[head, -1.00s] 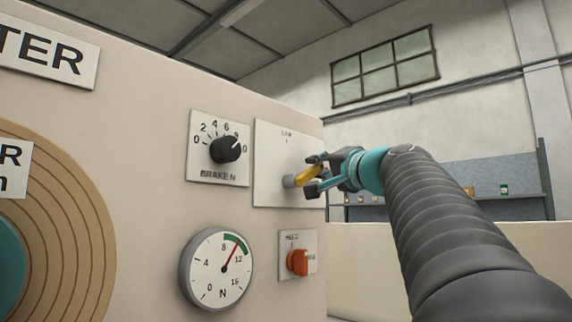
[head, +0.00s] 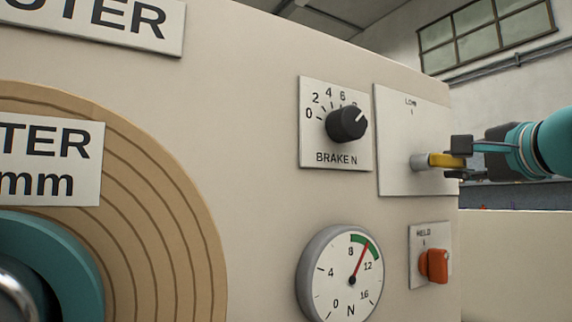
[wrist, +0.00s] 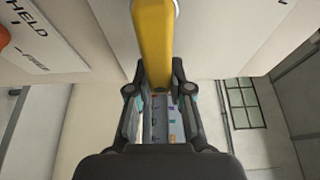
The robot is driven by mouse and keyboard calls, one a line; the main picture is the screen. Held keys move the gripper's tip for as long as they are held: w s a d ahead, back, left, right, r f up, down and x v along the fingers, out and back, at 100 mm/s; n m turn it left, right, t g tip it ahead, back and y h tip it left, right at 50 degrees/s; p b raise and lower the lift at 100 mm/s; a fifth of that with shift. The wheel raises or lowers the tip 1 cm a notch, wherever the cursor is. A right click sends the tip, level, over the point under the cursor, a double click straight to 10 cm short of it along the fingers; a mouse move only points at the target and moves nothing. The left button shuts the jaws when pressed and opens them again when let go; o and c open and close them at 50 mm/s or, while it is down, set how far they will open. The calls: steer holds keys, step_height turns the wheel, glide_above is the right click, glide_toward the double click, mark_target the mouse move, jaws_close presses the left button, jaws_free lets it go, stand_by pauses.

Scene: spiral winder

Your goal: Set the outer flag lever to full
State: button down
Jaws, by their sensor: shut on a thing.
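The yellow flag lever (head: 441,160) sticks out to the right from a grey hub on a pale plate (head: 402,125) with a "LOW" mark at its top. It lies nearly level. My gripper (head: 461,158) comes in from the right and is shut on the lever's free end. In the wrist view the yellow lever (wrist: 155,45) runs down from the top between the two dark fingers of my gripper (wrist: 158,88). Any mark at the right of the plate is hidden or too small to read.
A black brake knob (head: 347,124) is left of the lever plate. A round gauge (head: 341,275) and an orange lever (head: 434,265) on a "HELD" plate are below. A large tan spiral roll (head: 170,190) is at left. The panel's edge lies just right of the plates.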

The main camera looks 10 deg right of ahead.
steer(key=shift+f, duration=0.15)
steer(key=c, duration=1)
jaws_free()
steer(key=shift+c, duration=0.2)
steer(key=shift+r, duration=5.05)
